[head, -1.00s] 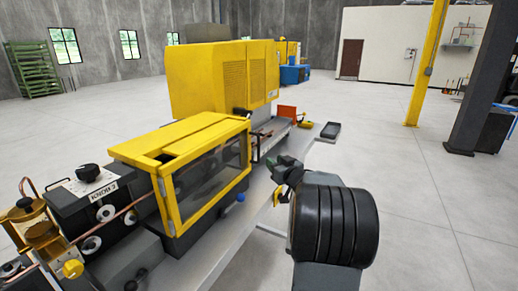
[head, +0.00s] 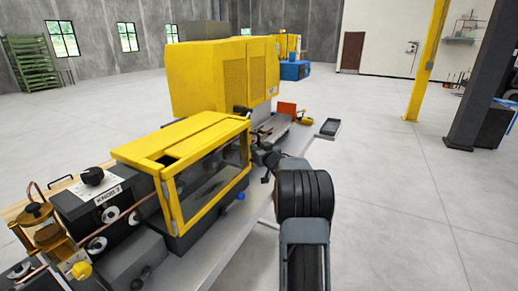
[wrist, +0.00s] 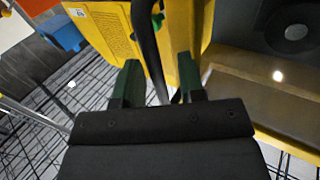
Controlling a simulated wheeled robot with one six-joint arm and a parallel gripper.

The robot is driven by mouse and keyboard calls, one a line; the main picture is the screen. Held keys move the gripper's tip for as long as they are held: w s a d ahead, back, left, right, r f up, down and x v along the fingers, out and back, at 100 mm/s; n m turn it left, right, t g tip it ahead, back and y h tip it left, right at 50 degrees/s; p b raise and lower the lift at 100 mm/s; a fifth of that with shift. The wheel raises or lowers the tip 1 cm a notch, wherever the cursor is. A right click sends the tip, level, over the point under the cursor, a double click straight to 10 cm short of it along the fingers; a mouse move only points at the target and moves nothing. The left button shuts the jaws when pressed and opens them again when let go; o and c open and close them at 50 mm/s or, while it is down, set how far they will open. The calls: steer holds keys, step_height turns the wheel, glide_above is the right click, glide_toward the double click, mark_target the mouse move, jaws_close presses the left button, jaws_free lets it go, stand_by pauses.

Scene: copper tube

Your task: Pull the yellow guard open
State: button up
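The yellow guard (head: 185,140) is a box-shaped cover with a clear front window on the machine bench, and it looks closed. A black handle (head: 241,111) stands at its upper right corner. My gripper (head: 263,158) is at the right end of the guard, small and dark in the head view. In the wrist view, my gripper (wrist: 159,78) has its two green-tipped fingers apart. A black bar (wrist: 148,45), apparently the handle, runs between the fingers, nearer the left one. I see no clear grip on it. The guard's yellow edge (wrist: 188,70) lies just behind the right finger.
A large yellow housing (head: 222,75) stands behind the guard. An orange part (head: 287,110) and a dark tray (head: 330,127) are at the bench's far end. Open floor lies right.

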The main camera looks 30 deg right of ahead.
jaws_close()
stand_by(0.3)
stand_by(0.3)
